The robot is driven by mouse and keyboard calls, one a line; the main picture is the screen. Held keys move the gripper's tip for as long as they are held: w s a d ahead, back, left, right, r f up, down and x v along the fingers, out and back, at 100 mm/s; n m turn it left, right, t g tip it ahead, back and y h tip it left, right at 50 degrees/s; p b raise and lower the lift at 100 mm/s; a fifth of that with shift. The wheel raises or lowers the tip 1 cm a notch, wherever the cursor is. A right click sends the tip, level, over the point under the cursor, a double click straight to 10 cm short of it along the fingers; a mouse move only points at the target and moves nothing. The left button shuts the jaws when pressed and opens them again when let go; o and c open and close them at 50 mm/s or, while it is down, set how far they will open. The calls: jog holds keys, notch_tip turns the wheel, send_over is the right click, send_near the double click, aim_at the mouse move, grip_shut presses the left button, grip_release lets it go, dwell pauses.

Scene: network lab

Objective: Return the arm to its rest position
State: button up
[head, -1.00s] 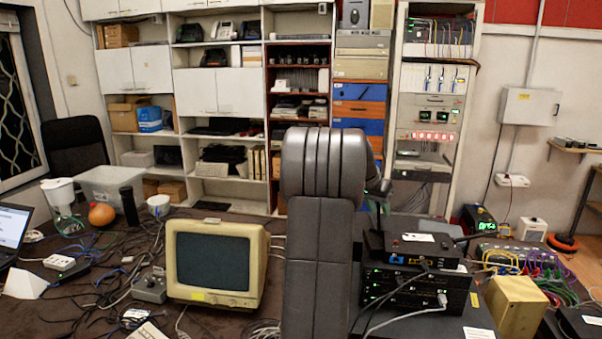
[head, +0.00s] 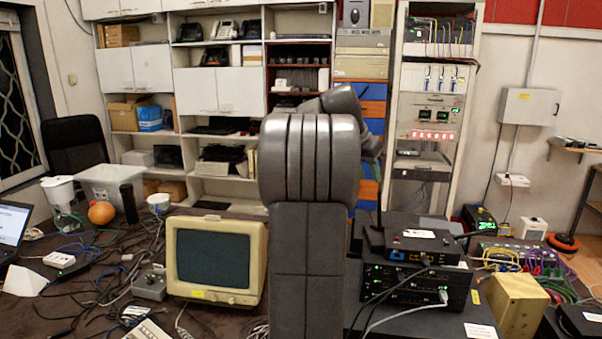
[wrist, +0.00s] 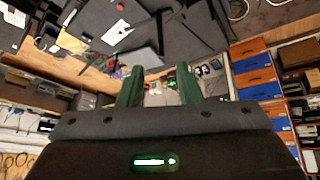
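My arm (head: 308,250) stands upright in the middle of the head view, with its rounded joint at the top and another link of mine bent away behind it. My gripper is hidden behind the arm in that view. In the wrist view my gripper (wrist: 159,80) shows two green fingers spread apart with nothing held between them. The fingers are clear of the table and of the things beyond.
A beige monitor (head: 216,262) stands left of my arm. A stack of black network devices (head: 414,286) with cables stands close on the right, and a tan box (head: 516,306) beyond it. Shelves (head: 222,92) and a rack (head: 432,108) line the back wall.

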aim_at(380, 203)
jog(key=p+x, duration=0.1)
jog(key=x, duration=1.1)
jog(key=shift+w+d+f, duration=0.2)
jog(key=shift+d, duration=0.05)
jog(key=shift+w+a+f+h, duration=0.1)
jog(key=shift+a+f+h, duration=0.1)
jog(key=shift+h, duration=0.1)
jog(key=shift+a+r+h+b, duration=0.1)
jog(key=shift+a+h+b, duration=0.35)
jog(key=shift+b, duration=0.25)
jog(key=shift+r, duration=0.1)
